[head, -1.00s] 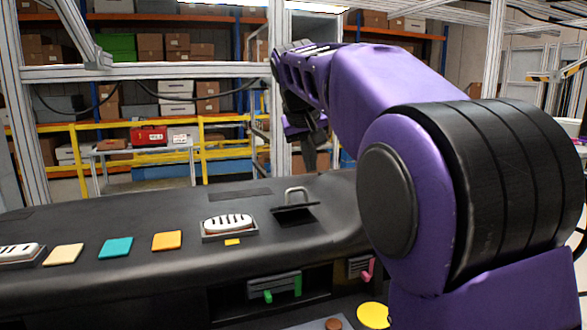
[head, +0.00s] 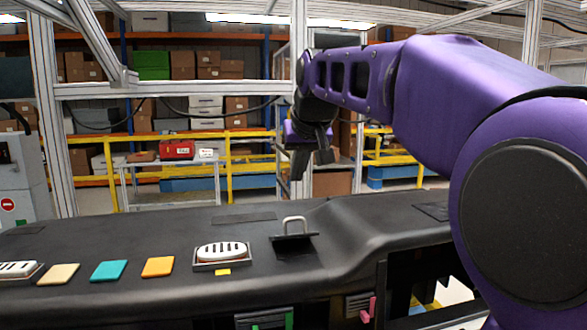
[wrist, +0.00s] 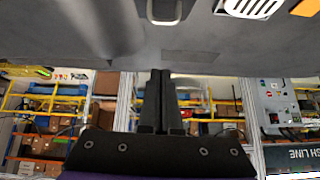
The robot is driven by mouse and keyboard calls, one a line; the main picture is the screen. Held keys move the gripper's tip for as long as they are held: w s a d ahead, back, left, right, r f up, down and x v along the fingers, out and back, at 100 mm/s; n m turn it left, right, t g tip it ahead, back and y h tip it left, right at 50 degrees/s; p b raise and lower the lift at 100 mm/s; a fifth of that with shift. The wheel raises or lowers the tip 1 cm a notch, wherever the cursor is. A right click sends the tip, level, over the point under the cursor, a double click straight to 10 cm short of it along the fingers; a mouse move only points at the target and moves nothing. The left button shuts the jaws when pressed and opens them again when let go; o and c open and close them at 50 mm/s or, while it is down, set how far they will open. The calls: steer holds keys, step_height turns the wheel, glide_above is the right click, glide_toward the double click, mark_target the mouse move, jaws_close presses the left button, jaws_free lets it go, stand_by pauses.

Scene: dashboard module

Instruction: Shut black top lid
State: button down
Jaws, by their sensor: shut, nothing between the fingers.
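The black top lid (head: 293,237) is on the top of the black dashboard (head: 370,235), with a pale metal loop handle on it. It looks tilted up, with a dark opening in front of it. In the wrist view the loop handle (wrist: 164,12) shows at the top edge, and the lid is mostly cut off. My gripper (head: 312,165) hangs above and beyond the lid, apart from it. In the wrist view my gripper's fingers (wrist: 161,75) are together and empty.
White vented pieces (head: 221,252) and coloured tiles (head: 109,271) lie left of the lid. A flat dark panel (head: 243,218) lies behind it. Green and pink levers (head: 368,308) are on the front. Metal frame posts (head: 299,90) stand behind the dashboard.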

glide_above(295, 219)
steer(key=w, duration=0.3)
step_height(295, 219, down, 5)
steer(key=s+f, duration=0.1)
steer(key=s+f+b, duration=0.1)
steer(key=shift+s, duration=0.35)
steer(key=shift+f, duration=0.2)
steer(key=shift+s, duration=0.15)
